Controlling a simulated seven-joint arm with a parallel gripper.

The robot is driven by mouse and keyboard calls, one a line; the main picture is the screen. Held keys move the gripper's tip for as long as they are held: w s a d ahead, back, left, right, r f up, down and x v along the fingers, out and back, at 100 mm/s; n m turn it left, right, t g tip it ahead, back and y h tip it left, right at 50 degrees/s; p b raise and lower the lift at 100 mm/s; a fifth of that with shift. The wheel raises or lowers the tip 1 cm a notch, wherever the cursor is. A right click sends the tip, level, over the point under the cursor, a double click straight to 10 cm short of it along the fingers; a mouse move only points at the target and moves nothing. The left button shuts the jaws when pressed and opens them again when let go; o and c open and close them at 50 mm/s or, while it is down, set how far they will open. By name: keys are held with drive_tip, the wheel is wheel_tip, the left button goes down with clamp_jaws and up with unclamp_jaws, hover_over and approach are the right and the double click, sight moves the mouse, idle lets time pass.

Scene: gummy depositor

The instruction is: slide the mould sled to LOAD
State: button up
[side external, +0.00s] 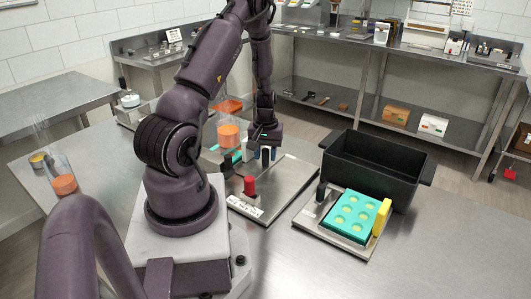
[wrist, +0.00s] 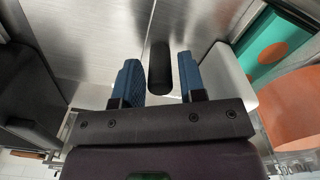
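The depositor stands on a steel base plate (side external: 282,188) beside my arm, with an orange-filled hopper (side external: 229,133). Teal parts show low beside the hopper, partly hidden by my arm; I take them as the mould sled (side external: 234,155). In the wrist view a teal surface with an orange round patch (wrist: 271,52) lies at the upper right. My gripper (side external: 266,154) is low over the plate. In the wrist view its blue fingers (wrist: 160,75) are apart, on either side of a black upright handle (wrist: 159,60), with narrow gaps. No LOAD label is readable.
A red knob (side external: 249,185) and a white label plate (side external: 244,205) are at the plate's near end. To the right are a black bin (side external: 374,165) and a teal mould tray (side external: 353,212) with a yellow block (side external: 382,217). The front right table is clear.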

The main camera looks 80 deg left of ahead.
clamp_jaws()
drive_tip(key=w+d, duration=0.8)
drive_tip(key=shift+w+d, duration=0.4)
drive_tip(key=shift+o, duration=1)
unclamp_jaws()
drive_tip(key=shift+o, duration=0.5)
drive_tip(key=shift+s, duration=0.1)
drive_tip(key=shift+r, duration=0.1)
wheel_tip(320, 180, up, 13)
